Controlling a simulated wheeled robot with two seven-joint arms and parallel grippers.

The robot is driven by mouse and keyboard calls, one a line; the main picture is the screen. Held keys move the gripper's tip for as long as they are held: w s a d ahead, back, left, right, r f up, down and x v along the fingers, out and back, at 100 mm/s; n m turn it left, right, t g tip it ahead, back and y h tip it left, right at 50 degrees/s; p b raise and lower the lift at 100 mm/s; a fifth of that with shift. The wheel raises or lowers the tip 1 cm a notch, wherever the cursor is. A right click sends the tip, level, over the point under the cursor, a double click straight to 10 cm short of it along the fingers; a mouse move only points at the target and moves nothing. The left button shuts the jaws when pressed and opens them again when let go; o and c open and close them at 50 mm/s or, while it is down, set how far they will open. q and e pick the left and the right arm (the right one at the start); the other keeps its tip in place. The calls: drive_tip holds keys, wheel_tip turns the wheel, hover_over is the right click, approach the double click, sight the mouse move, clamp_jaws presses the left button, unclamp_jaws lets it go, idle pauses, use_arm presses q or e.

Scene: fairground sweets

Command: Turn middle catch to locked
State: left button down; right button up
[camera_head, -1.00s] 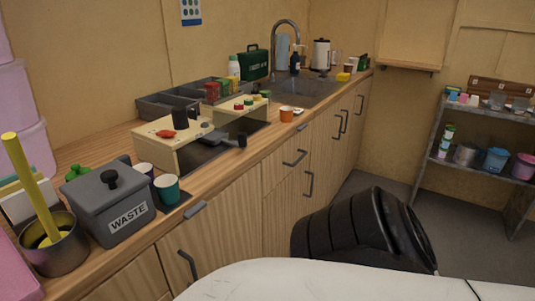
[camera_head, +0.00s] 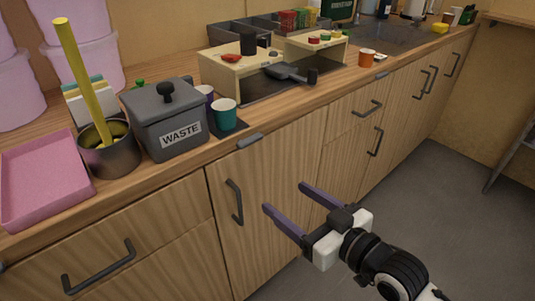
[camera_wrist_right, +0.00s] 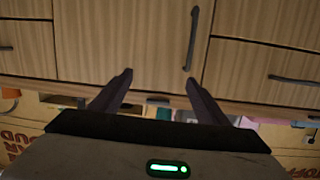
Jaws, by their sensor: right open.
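A grey catch (camera_head: 249,141) sits on the front edge of the wooden counter, above a cupboard door (camera_head: 275,175); its setting is too small to read. Another grey piece (camera_head: 3,266) is cut off at the left edge of the head view. My right gripper (camera_head: 285,197) is open and empty, in front of the cupboard doors, below and right of the grey catch and apart from it. In the right wrist view, the open fingers (camera_wrist_right: 160,77) face a door with a dark handle (camera_wrist_right: 192,38). My left gripper is out of view.
On the counter stand a grey WASTE bin (camera_head: 167,118), a metal pot (camera_head: 108,150) with a yellow stick, a pink tray (camera_head: 38,178) and a teal cup (camera_head: 224,115). Door handles (camera_head: 234,202) stick out from the fronts. The floor (camera_head: 425,200) at right is clear.

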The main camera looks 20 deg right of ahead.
drive_tip(key=n+t+y, duration=0.1)
drive_tip(key=t+y, duration=0.1)
approach(253, 140)
drive_tip(key=x, duration=0.8)
drive_tip(key=shift+a, duration=0.15)
drive_tip(key=c, duration=1)
